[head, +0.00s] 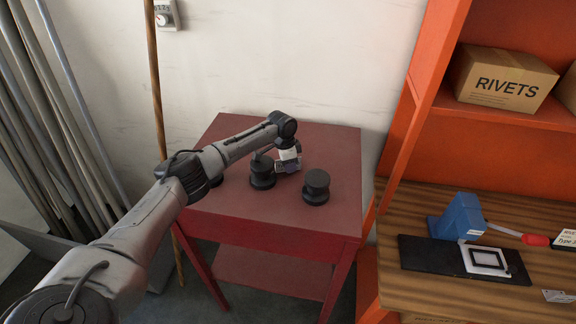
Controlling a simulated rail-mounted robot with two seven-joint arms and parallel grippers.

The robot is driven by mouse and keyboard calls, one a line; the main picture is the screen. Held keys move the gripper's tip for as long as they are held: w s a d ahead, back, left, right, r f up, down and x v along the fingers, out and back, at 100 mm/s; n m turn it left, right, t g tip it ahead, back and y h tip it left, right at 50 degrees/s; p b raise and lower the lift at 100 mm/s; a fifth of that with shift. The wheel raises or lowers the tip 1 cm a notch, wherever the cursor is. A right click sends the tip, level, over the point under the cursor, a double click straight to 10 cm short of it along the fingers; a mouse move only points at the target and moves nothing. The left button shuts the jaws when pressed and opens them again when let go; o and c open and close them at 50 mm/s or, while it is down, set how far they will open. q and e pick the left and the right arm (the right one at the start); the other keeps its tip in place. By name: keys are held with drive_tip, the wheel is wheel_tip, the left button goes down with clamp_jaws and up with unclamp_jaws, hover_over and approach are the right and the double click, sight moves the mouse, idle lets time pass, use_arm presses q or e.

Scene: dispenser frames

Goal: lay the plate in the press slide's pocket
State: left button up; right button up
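The blue press (459,217) stands on a black base (415,255) on the wooden bench at right. Its pale slide (485,260) lies in front of the blue body, with a dark rectangular outline that looks like the pocket. I cannot make out a separate plate there. My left gripper (294,167) points down over the red table, between two black round pieces. It is small and partly hidden by its own wrist, so its fingers and anything between them are unclear. I cannot pick out the plate with certainty. My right gripper is out of view.
Black round stepped pieces (316,187) stand on the red table (300,222), one (262,172) close to my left gripper. An orange shelf upright (421,95) rises between table and bench. A red-tipped lever (535,240) extends right of the press. A RIVETS carton (505,84) sits above.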

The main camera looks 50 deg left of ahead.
use_arm(q)
drive_tip(key=shift+f, duration=0.1)
drive_tip(key=shift+c, duration=0.5)
clamp_jaws()
